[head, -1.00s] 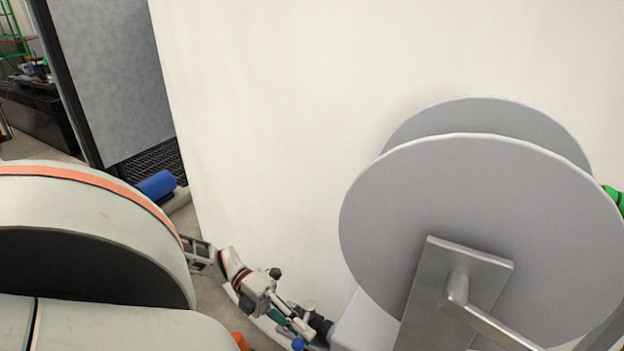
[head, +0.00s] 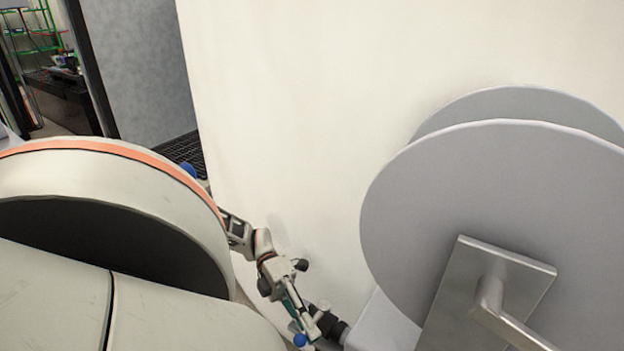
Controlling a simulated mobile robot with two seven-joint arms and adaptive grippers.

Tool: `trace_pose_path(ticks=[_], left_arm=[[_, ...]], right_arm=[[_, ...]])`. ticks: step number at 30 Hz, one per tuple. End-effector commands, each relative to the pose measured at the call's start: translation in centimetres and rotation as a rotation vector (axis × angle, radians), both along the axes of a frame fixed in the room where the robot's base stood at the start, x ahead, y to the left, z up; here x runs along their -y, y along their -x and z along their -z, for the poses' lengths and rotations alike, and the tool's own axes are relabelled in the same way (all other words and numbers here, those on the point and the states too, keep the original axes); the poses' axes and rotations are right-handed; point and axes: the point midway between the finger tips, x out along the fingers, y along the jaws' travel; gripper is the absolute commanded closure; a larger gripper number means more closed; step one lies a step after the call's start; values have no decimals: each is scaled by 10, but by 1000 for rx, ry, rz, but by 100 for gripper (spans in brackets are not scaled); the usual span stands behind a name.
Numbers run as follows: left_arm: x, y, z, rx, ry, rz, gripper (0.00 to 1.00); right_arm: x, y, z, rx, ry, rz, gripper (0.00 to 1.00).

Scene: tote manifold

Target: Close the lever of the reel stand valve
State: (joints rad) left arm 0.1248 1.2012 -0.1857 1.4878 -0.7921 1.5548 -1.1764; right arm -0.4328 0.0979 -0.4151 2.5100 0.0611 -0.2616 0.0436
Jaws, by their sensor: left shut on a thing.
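The reel stand has two large grey discs (head: 480,215) and a metal plate with a crank at the right. A dark pipe fitting (head: 333,325) leaves the stand's base on its left side, at the bottom of the head view. The valve is there, small and partly covered by my left gripper (head: 306,326). My left gripper points down at the valve and is shut on its lever, which is mostly hidden between the fingers. A blue knob (head: 300,341) shows just below the fingertips. The lever's exact angle cannot be made out. My right gripper is not in view.
A large pale wall (head: 290,130) stands close behind the reel and my left arm. A grey panel (head: 140,70) and a dark floor grate (head: 184,150) are at the left. Shelving (head: 35,40) stands far back at the upper left.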

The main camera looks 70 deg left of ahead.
Motion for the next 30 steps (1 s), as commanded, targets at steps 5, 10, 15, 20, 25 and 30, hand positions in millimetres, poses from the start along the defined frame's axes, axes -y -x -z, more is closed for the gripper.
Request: trace_pose_path(ticks=[5,10,15,20,25,30], left_arm=[[-2,-1,-1,2,-4,0,100],[-2,-1,-1,2,-5,0,83],[-1,-1,0,1,-3,1,83],[-1,0,-1,1,-2,0,83],[-2,1,-8,0,-4,0,83],[0,1,-26,-1,-1,4,83]], right_arm=[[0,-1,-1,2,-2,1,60],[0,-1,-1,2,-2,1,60],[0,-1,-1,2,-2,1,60],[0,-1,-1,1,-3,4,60],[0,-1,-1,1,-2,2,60],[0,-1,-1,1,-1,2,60]])
